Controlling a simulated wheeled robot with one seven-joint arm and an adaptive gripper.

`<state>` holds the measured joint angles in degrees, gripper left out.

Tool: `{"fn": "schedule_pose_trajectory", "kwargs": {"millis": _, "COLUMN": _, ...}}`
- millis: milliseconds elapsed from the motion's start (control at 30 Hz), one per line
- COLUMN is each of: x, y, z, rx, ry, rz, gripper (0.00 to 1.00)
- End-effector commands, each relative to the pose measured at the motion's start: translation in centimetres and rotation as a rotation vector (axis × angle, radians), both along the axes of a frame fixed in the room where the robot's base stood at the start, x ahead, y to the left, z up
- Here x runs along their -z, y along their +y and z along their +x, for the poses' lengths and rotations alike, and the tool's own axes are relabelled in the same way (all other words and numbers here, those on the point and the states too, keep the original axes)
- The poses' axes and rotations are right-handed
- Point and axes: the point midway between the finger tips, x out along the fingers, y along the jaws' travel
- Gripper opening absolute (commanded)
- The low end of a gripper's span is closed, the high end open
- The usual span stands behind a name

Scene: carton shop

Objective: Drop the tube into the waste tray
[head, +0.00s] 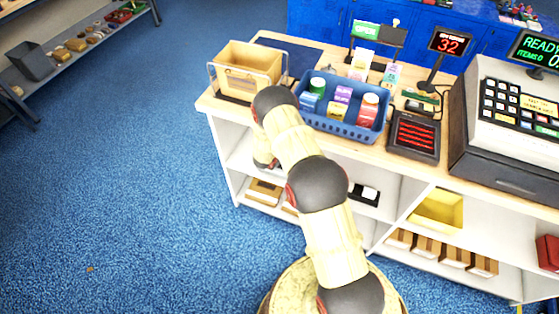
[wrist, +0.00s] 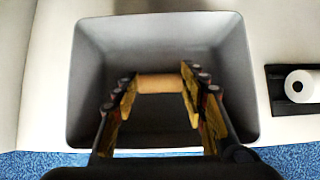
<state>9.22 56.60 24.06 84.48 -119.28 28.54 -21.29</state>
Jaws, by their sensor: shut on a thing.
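The tube (wrist: 160,84) is a short tan cylinder, lying level across between the fingertips of my gripper (wrist: 159,88) in the wrist view. My gripper is shut on its two ends. The waste tray (wrist: 90,65) is a grey, open box with sloping walls, and the tube and fingers appear over its opening in the wrist view. How high the tube is above the tray floor is hard to tell. In the head view my arm hides the tray, the tube and the gripper's fingers.
A white roll on a black holder (wrist: 303,86) stands right of the tray on the white shelf; it also shows in the head view (head: 368,192). On the counter above are a blue basket (head: 335,124) of goods, a wooden box (head: 247,66) and a cash register (head: 505,110).

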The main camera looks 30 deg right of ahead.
Motion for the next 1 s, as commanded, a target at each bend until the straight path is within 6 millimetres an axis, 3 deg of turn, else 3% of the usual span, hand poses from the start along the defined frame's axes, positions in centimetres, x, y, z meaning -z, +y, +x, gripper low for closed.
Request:
{"fn": "schedule_pose_trajectory", "kwargs": {"millis": 733, "x": 1.2, "y": 0.0, "z": -0.1, "rx": 0.000, "ry": 0.002, "rz": 0.000, "gripper": 0.30}}
{"fn": "schedule_pose_trajectory", "kwargs": {"millis": 767, "x": 1.2, "y": 0.0, "z": -0.1, "rx": 0.000, "ry": 0.002, "rz": 0.000, "gripper": 0.43}}
{"fn": "schedule_pose_trajectory", "kwargs": {"millis": 1000, "x": 1.2, "y": 0.0, "z": -0.1, "rx": 0.000, "ry": 0.002, "rz": 0.000, "gripper": 0.57}}
